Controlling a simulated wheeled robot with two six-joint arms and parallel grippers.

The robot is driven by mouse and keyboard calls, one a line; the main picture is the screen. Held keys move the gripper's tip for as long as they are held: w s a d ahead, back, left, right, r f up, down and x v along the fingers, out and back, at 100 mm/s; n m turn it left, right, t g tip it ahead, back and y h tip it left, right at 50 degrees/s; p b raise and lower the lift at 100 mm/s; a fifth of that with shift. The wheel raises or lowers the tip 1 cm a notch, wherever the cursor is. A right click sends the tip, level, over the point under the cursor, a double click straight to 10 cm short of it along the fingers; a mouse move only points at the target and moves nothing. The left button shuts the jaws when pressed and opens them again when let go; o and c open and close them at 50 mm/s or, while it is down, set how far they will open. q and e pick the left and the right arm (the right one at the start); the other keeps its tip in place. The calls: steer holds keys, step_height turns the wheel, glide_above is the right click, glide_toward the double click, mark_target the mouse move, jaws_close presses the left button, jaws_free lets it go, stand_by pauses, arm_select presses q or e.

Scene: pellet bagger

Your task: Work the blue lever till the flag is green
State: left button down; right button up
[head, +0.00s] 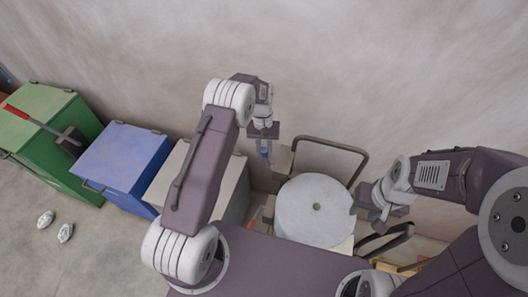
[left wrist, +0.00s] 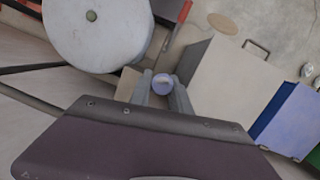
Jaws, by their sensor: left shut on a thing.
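The blue lever (head: 266,153) shows its end below my left gripper (head: 264,143) in the head view, left of the white drum. In the left wrist view its round pale blue top (left wrist: 162,84) sits between the two grey fingers, and the gripper is shut on it. Most of the lever's shaft and its mount are hidden. I cannot make out a flag in either view. My right gripper (head: 370,207) is right of the drum, away from the lever; its jaws are too small to read.
A large white drum (head: 316,208) stands close right of the lever, with a dark looped bar (head: 335,146) behind it. Green (head: 40,135), blue (head: 122,165) and grey bins (head: 232,193) stand in a row to the left. Open floor (head: 30,225) lies at the lower left.

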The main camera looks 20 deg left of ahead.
arm_select(q)
steer(key=shift+s, duration=0.1)
steer(key=c, duration=1.2)
jaws_free()
steer(key=shift+r, duration=0.2)
steer(key=r, duration=0.2)
steer(key=w+r+b, duration=0.1)
steer(key=r, duration=0.2)
steer(key=r+b, duration=0.1)
steer(key=r, duration=0.1)
steer(key=shift+w+a+r, duration=0.25)
steer(key=shift+w+a, duration=0.1)
steer(key=shift+w, duration=0.05)
steer(key=shift+r, duration=0.45)
